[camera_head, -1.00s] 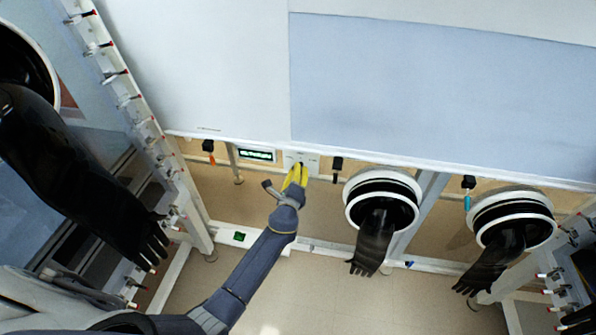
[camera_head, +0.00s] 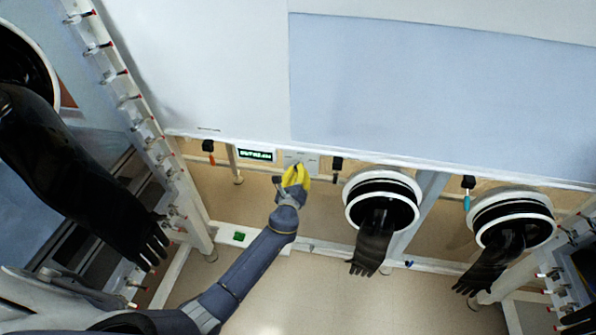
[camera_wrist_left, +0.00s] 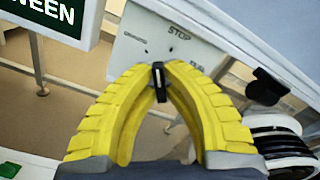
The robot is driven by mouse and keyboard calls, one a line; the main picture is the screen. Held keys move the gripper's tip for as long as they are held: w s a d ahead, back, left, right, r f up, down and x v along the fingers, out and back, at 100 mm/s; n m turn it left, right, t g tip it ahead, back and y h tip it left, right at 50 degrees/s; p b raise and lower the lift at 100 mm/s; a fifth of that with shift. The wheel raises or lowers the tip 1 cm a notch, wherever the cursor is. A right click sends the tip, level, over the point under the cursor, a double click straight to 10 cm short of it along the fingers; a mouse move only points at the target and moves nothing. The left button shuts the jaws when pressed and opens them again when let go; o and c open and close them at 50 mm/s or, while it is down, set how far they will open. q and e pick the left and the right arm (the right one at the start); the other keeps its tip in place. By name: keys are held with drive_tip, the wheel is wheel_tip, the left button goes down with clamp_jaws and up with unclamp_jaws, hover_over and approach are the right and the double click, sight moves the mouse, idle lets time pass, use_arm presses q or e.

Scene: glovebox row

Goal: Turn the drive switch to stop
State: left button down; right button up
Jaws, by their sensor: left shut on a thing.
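The drive switch (camera_wrist_left: 159,82) is a small black knob with a pale line on its face, on a white panel (camera_wrist_left: 150,35) printed STOP at the top with smaller labels at left and right. The panel also shows in the head view (camera_head: 304,157) under the edge of the white cabinet. My left gripper (camera_wrist_left: 158,72) has yellow ribbed fingers, with their tips shut on the knob from both sides. It also shows in the head view (camera_head: 297,168), where its fingers cover the knob. In the wrist view the knob's line points roughly up, near STOP. My right gripper is not in view.
Black glove ports (camera_head: 382,200) with hanging gloves are to the right. A black hanging part (camera_head: 337,165) is close right of the panel.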

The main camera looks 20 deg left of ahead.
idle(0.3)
use_arm(q)
drive_tip(key=c, duration=1.5)
unclamp_jaws()
drive_tip(key=shift+s, duration=0.1)
drive_tip(key=s, duration=0.7)
drive_tip(key=s+d, duration=0.1)
drive_tip(key=s, duration=0.3)
drive_tip(key=shift+s, duration=0.35)
